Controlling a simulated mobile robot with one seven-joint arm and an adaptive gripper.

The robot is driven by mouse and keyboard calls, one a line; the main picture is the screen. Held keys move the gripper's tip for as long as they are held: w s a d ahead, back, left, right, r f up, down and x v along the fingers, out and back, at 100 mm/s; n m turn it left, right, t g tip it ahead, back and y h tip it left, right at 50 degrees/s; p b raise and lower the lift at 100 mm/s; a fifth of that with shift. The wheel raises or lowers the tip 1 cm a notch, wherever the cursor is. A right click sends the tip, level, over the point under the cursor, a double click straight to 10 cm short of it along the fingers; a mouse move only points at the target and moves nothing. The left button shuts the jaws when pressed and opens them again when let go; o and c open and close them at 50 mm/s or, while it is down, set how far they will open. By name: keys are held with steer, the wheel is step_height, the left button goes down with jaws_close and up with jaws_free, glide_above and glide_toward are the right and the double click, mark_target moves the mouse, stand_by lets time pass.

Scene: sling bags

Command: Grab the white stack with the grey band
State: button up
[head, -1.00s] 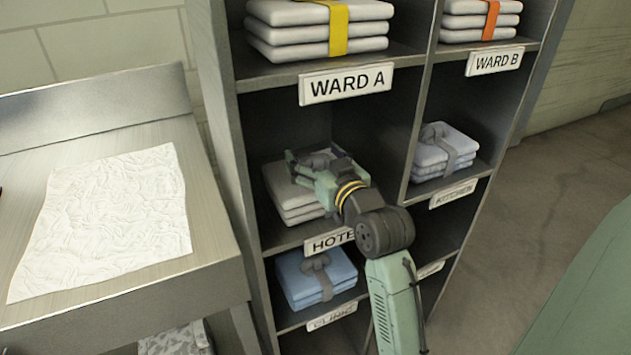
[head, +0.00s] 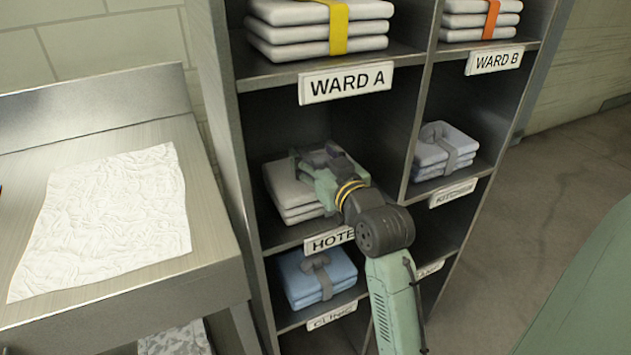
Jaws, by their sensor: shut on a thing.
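The white stack (head: 287,190) of folded linen lies in the HOTEL compartment of the shelf unit. Its left part and front edges show. My gripper covers its right and top parts, so its band is mostly hidden. My gripper (head: 314,163) reaches in from the right, low over the top of the stack. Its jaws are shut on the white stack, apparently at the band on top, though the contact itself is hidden. The stack still rests on its shelf.
A blue stack with a grey band (head: 303,283) lies below in CLINIC. A pale stack with a grey band (head: 431,156) lies right in KITCHEN. Yellow-banded (head: 300,32) and orange-banded (head: 465,22) stacks sit above. A steel table (head: 120,290) with a crumpled white sheet (head: 105,220) stands left.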

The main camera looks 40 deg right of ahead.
steer(key=shift+r, duration=0.1)
jaws_close()
steer(key=shift+r, duration=0.1)
